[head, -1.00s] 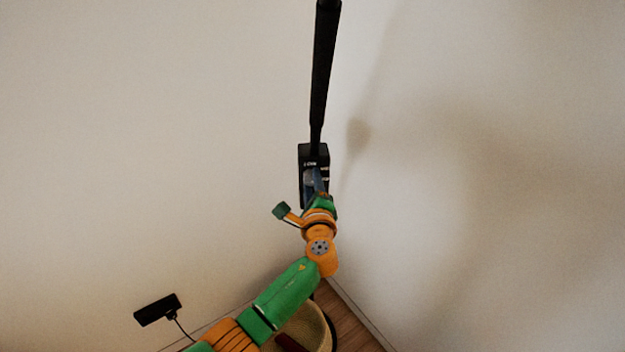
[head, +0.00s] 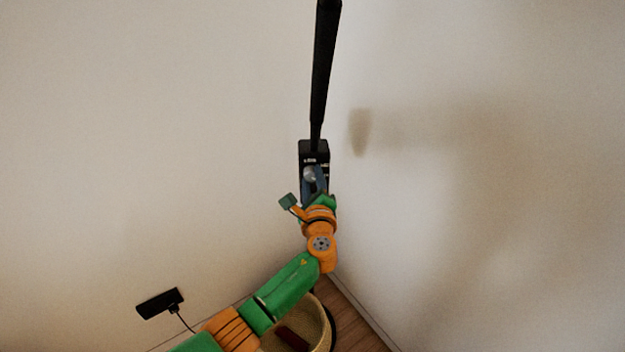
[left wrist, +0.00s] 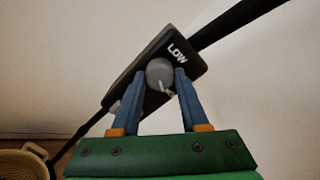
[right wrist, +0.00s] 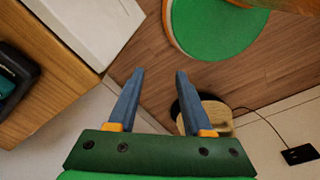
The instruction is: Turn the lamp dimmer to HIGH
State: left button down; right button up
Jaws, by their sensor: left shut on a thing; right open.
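The dimmer is a black box (head: 313,150) on the black lamp pole (head: 322,70), near the room's corner. Its round grey knob (left wrist: 160,73) shows in the left wrist view, with a white mark at its lower side; the word LOW is printed on the box beside it. My left gripper (left wrist: 161,76) is shut on the knob, one blue finger on each side. In the head view the left gripper (head: 314,180) covers the lower box. My right gripper (right wrist: 160,72) is open and empty, away from the dimmer, and appears only in the right wrist view.
A woven basket (head: 319,325) stands on the wooden floor (head: 350,310) below the lamp. A black wall box (head: 160,303) with a cord is at lower left. The right wrist view shows a green round surface (right wrist: 215,28) and wooden furniture (right wrist: 40,75).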

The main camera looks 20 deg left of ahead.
pick_arm(q)
jog(key=shift+c, duration=2.1)
grip_release()
jog(key=v, duration=0.7)
